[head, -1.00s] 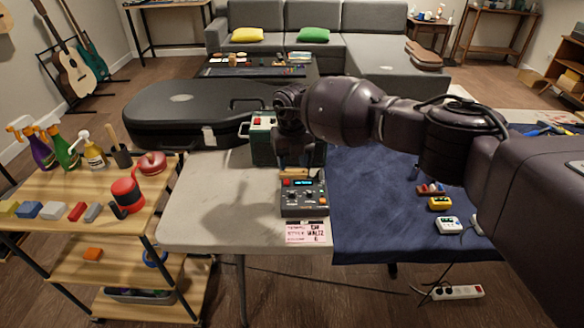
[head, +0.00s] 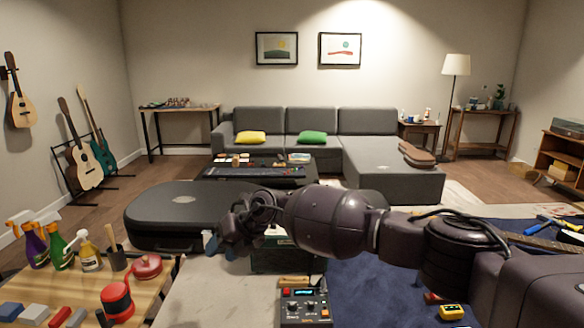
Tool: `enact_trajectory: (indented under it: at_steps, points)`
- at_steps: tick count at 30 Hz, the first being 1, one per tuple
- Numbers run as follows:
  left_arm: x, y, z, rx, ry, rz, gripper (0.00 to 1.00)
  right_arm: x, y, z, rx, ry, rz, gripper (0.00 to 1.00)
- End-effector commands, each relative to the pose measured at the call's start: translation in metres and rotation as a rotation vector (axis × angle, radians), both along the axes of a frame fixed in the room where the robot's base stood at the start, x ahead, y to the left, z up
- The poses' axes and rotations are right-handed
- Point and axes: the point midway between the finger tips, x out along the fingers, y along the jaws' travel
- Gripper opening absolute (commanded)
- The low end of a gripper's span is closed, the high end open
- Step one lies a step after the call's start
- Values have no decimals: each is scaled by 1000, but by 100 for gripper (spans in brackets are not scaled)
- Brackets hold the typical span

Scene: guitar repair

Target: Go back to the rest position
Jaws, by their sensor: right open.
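My right arm reaches in from the right edge across the table, and my right gripper (head: 212,243) is at its left end. The gripper hangs in front of the black guitar case (head: 180,205), pointing left, open, with nothing seen in it. Its fingers are partly hidden by the wrist. The grey device with a lit display and knobs (head: 305,308) stands on the table below the arm, apart from the gripper. A green box (head: 278,232) behind the arm is mostly hidden. My left gripper is not in view.
A sofa (head: 390,180) stands behind.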

Motion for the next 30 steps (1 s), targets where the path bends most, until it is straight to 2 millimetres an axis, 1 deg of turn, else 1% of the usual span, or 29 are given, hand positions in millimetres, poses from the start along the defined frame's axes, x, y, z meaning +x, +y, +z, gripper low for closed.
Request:
enact_trajectory:
  at_steps: [1,3,6,8,9,11,14,15,17,20,23,24,26,30]
  points:
    - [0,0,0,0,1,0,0,-13,20,13,115,17,7,47]
    - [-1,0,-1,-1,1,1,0,-31,43,33,293,56,-3,47]
    - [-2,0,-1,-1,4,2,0,-53,62,60,554,146,-63,47]
    - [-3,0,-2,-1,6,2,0,-61,65,74,697,208,-121,47]
    - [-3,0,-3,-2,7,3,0,-65,63,81,781,250,-162,47]
    - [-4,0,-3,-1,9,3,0,-68,57,90,895,315,-234,47]
    - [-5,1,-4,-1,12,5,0,-68,40,97,1053,423,-360,47]
    - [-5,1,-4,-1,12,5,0,-67,30,97,1107,464,-414,47]
    - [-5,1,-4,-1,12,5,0,-65,15,95,1180,528,-496,47]
    - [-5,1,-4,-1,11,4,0,-62,-14,87,1283,628,-634,47]
    - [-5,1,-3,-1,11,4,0,-60,-45,73,1367,726,-773,47]
    - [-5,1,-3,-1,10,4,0,-60,-58,66,1395,764,-828,47]
    - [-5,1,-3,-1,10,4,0,-60,-78,54,1435,820,-911,47]
    - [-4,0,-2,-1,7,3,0,-66,-127,21,1509,939,-1098,47]
